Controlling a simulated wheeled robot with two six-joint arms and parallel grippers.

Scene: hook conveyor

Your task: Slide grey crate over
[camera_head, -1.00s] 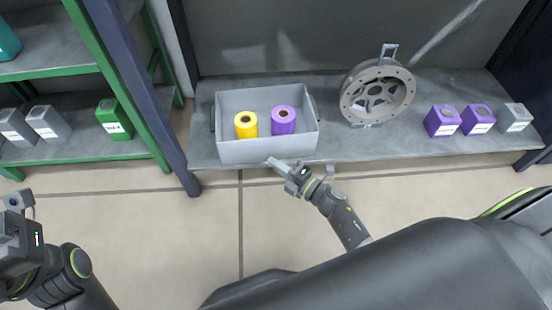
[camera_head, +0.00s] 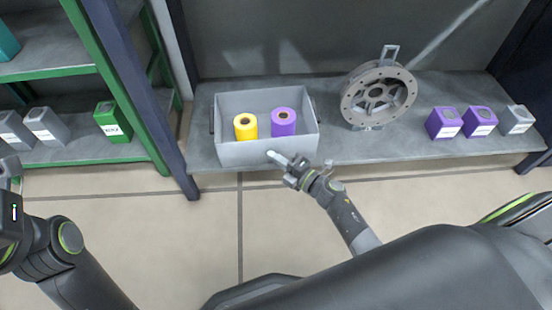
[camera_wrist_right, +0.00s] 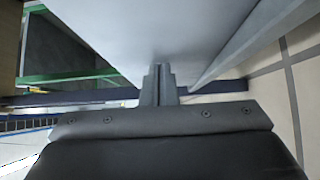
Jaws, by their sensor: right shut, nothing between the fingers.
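The grey crate (camera_head: 245,155) sits at the left part of the grey shelf, upright and open on top. A yellow roll (camera_head: 245,126) and a purple roll (camera_head: 284,122) stand inside it. My right gripper (camera_head: 273,155) is shut and empty, its fingertips at the crate's front wall near the middle. In the right wrist view the shut fingers (camera_wrist_right: 158,75) point at a pale grey surface, seemingly the crate's wall; whether they touch it is hard to tell. My left arm shows at the left edge, with its fingers out of frame.
A grey wheel-like part (camera_head: 378,95) on a stand is to the right of the crate, with free shelf (camera_head: 335,148) between. Two purple boxes and a grey box (camera_head: 516,119) stand farther right. A dark blue post (camera_head: 140,95) and green-framed rack are on the left.

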